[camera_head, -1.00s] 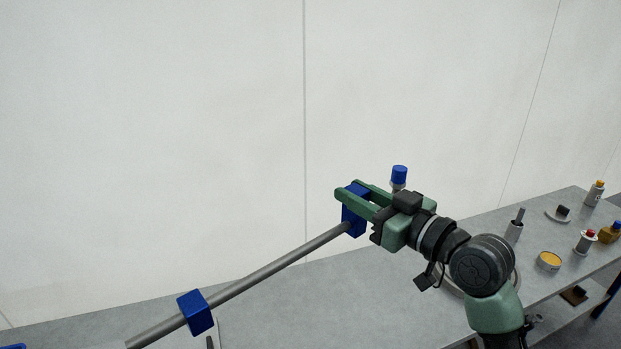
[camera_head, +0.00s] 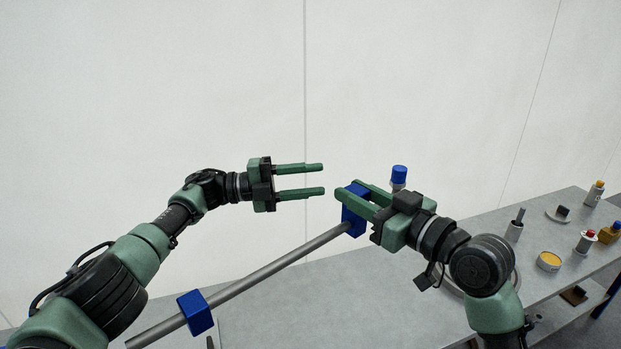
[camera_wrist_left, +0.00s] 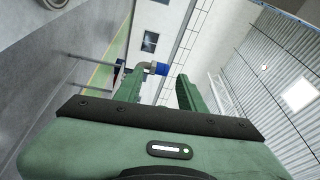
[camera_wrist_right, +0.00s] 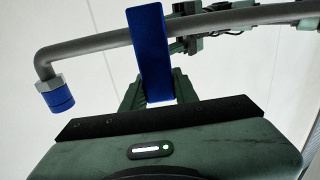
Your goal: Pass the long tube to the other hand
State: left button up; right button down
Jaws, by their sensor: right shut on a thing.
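The long tube (camera_head: 270,268) is grey, with two blue blocks and a bent end with a blue cap (camera_head: 399,174). My right gripper (camera_head: 352,190) is shut on the upper blue block (camera_head: 354,222) near the bent end. The tube slopes down to the lower left, past the other blue block (camera_head: 195,312). The right wrist view shows the held block (camera_wrist_right: 150,50) between the fingers and the capped bend (camera_wrist_right: 57,97) at left. My left gripper (camera_head: 323,179) is open and empty, just left of the held block. In the left wrist view, the blue cap (camera_wrist_left: 157,68) appears between its fingers.
A grey bench (camera_head: 290,305) lies below the tube. The air above the bench around both grippers is clear.

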jog(key=shift+d+r, duration=0.1)
pick_arm(q)
jog(key=s+d+r+m+g+y, duration=0.1)
jog(key=s+d+r+m+g, duration=0.25)
jog(key=r, duration=0.45)
jog(key=s+d+r+m+g+y, duration=0.2)
jog(key=s+d+r, duration=0.25)
jog(key=r, duration=0.45)
pick_arm(e)
jog(key=shift+s+d, duration=0.1)
pick_arm(q)
jog(key=m+t+y, duration=0.4)
jog(key=m+y, duration=0.3)
jog(key=y, duration=0.9)
send_over(311, 245)
notch_tip(311, 245, down, 7)
pick_arm(e)
jog(key=shift+a, duration=0.2)
pick_arm(q)
jog(key=shift+n, duration=0.25)
notch_tip(311, 245, down, 12)
jog(key=shift+r, duration=0.2)
